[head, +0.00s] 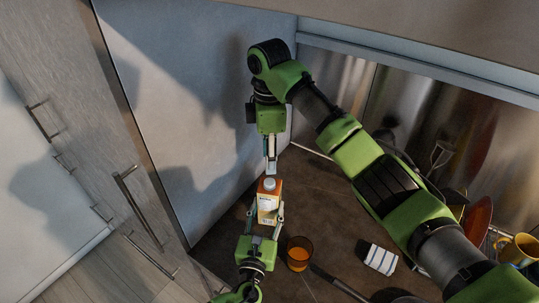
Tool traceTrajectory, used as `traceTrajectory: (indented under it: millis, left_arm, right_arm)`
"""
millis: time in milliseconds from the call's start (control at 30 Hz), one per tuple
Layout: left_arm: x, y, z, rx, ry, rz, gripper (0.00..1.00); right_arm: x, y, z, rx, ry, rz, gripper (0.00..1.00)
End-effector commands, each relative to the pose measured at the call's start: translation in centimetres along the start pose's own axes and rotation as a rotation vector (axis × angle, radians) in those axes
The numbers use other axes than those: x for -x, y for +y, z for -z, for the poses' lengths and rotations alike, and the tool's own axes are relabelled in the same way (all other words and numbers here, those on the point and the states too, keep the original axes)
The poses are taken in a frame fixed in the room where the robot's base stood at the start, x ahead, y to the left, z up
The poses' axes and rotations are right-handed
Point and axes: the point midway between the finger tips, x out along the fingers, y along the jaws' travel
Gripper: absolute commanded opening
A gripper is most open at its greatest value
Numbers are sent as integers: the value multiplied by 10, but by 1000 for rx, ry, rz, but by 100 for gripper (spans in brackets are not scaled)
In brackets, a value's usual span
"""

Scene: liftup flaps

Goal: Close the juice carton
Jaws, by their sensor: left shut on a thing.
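The juice carton (267,203), orange and white, stands upright on the dark brown countertop. A pale round cap or spout (270,183) shows at its top. My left gripper (265,214) comes from below in the head view and is shut on the carton's lower part, one finger on each side. My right gripper (271,171) is above the carton in the picture, its fingers pointing down at the top. The fingertips are at or very near the pale round part. I cannot tell whether they touch it or hold something.
A glass of orange juice (299,253) stands right of my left gripper. A striped cloth or sponge (381,259) lies farther right, with a dark pan handle (338,284) between. A yellow mug (517,249) is at the far right. A pale wall (185,90) rises behind the carton.

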Motion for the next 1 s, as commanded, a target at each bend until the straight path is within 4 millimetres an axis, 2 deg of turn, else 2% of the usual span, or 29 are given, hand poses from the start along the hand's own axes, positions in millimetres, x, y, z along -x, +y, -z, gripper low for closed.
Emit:
traceTrajectory:
  millis: [200,567,1000]
  left_arm:
    - [0,0,0,0,0,1,0]
    - [0,0,0,0,0,0,0]
    - [0,0,0,0,0,0,0]
  right_arm:
    - [1,0,0,76,2,1,37]
    - [-4,-1,0,74,1,3,37]
    - [-64,-1,-1,73,0,4,37]
